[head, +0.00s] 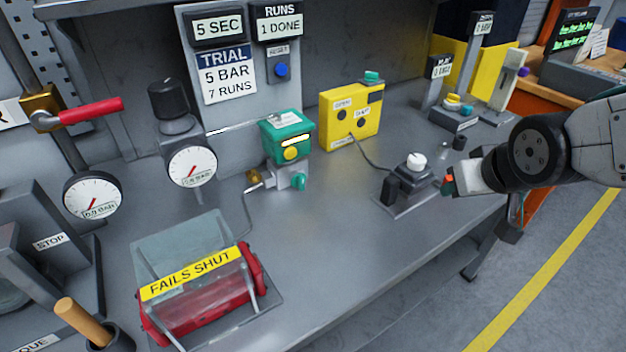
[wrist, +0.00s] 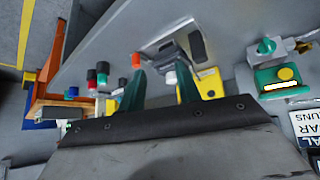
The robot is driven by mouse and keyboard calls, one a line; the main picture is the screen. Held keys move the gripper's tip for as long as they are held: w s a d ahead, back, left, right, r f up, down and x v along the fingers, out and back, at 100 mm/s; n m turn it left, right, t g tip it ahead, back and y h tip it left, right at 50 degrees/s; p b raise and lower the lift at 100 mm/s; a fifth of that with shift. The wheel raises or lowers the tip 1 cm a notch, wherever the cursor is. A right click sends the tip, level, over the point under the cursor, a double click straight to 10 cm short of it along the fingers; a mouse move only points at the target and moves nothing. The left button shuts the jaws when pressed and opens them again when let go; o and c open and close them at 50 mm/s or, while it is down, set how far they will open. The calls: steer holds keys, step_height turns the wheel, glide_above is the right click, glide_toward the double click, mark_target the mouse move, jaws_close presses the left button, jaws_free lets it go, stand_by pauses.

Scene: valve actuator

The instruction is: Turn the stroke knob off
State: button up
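A grey box with a round white knob (head: 416,160) stands on a small plate near the bench's right front edge in the head view. No stroke label is readable on it, so I cannot confirm it is the stroke knob. My gripper (head: 447,185) is just right of this box, apart from the knob. In the wrist view its two green fingers (wrist: 162,75) are spread with a gap between them. A white piece (wrist: 171,77), possibly the knob, shows between and beyond them. Nothing appears held. The knob's pointer is too small to read.
A black block (head: 390,189) stands beside the knob box, with a cable to a yellow box (head: 350,115). A green-topped actuator (head: 287,138), gauge (head: 191,166) and red cylinder marked FAILS SHUT (head: 200,300) stand left. The front middle of the bench is clear.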

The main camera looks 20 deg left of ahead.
steer(key=w+a+f+n+t+y, duration=0.1)
steer(key=w+a+f+n+y, duration=0.2)
steer(key=a, duration=0.8)
steer(key=n+y, duration=0.2)
steer(key=y, duration=0.3)
glide_toward(303, 181)
steer(key=shift+a+f+t, duration=0.25)
steer(key=shift+t, duration=0.15)
steer(key=shift+w+a+f, duration=0.15)
steer(key=shift+a, duration=0.2)
steer(key=x, duration=0.7)
jaws_close()
